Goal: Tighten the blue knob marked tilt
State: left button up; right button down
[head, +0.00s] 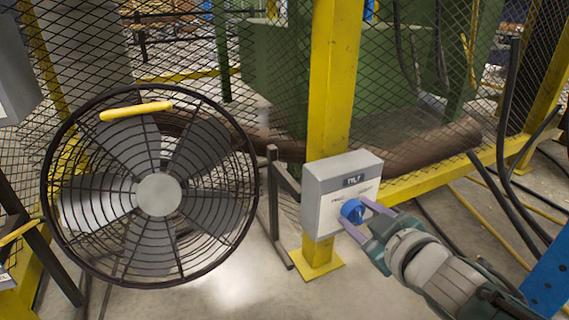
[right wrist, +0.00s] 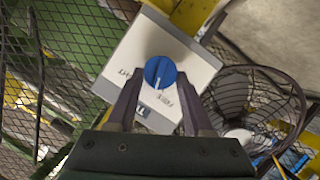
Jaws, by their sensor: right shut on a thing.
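The blue knob (head: 351,210) sits on the front of a pale grey box (head: 318,204) with a dark label reading "TILT" at its top. My right gripper (head: 358,214) reaches in from the lower right and is shut on the knob. In the right wrist view the knob (right wrist: 160,71) shows between the two purple-grey fingers, with a white pointer line toward the label side. Small printed marks on the box face beside the knob are partly hidden by the fingers. My left gripper is not in view.
The box is fixed to a yellow post (head: 333,90). A large caged fan (head: 158,195) with a yellow handle stands to the left. Wire mesh fencing (head: 200,60) and a brown pipe (head: 430,150) lie behind. Cables run over the floor at right.

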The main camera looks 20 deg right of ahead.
jog(key=shift+d+r+m+y+p, duration=0.15)
jog(key=shift+d+m+y+p, duration=0.15)
jog(key=shift+m+y+p, duration=0.55)
jog(key=shift+d+m+g+y, duration=0.15)
jog(key=shift+m+g+y, duration=0.25)
jog(key=shift+m, duration=0.65)
pick_arm(q)
jog(key=shift+b, duration=1.25)
pick_arm(e)
jog(key=m+y, duration=0.2)
jog(key=m, duration=0.1)
jog(key=m+y, duration=0.1)
jog(key=shift+d+f+m+y, duration=0.25)
jog(key=shift+f+m, duration=0.05)
